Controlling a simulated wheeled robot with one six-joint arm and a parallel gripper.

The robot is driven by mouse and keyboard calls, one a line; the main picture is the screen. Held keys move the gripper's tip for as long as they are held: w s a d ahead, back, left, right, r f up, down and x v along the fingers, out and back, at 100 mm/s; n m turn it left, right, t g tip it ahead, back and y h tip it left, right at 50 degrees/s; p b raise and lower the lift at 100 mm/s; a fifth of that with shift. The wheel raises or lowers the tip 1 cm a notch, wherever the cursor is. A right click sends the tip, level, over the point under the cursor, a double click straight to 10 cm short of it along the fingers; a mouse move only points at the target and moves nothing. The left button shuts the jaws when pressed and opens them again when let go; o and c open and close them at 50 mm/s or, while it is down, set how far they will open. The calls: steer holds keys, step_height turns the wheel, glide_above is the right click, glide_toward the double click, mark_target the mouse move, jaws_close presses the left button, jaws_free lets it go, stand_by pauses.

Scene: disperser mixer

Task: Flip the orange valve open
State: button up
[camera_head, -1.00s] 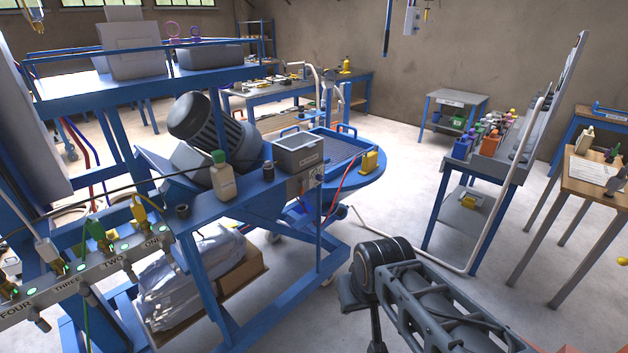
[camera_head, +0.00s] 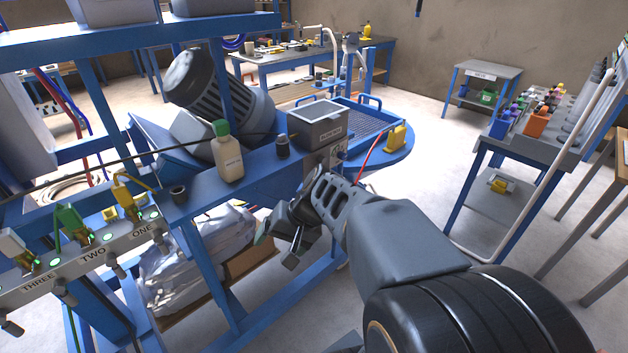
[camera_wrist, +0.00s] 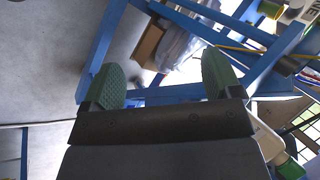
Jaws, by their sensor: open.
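A row of valves sits on a grey panel (camera_head: 95,255) at the left in the head view, with labels ONE, TWO and THREE. The valve by ONE has a yellow-orange lever (camera_head: 128,197) standing up. The valve by TWO has a green lever (camera_head: 70,222). My gripper (camera_head: 277,245) is to the right of the panel, in front of the blue frame, apart from the valves. In the wrist view its two green-padded fingers (camera_wrist: 162,82) are spread and empty.
A wrapped sack (camera_head: 205,255) lies below. A dark cable crosses above the valves.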

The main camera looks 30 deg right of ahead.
steer(key=w+d+f+m+t+y+b, duration=0.25)
steer(key=w+d+m+t+b, duration=0.35)
steer(key=d, duration=0.6)
steer(key=d+m+t+h+b, duration=0.2)
steer(key=d+m+t+h, duration=0.45)
steer(key=d, duration=0.95)
steer(key=w+a+t+y, duration=0.1)
steer(key=w+a, duration=0.1)
steer(key=w, duration=1.2)
steer(key=shift+a+f+t+y, duration=0.15)
steer(key=shift+f+t+y, duration=0.05)
steer(key=shift+t+y, duration=0.2)
steer(key=shift+m, duration=0.25)
steer(key=shift+c, duration=0.4)
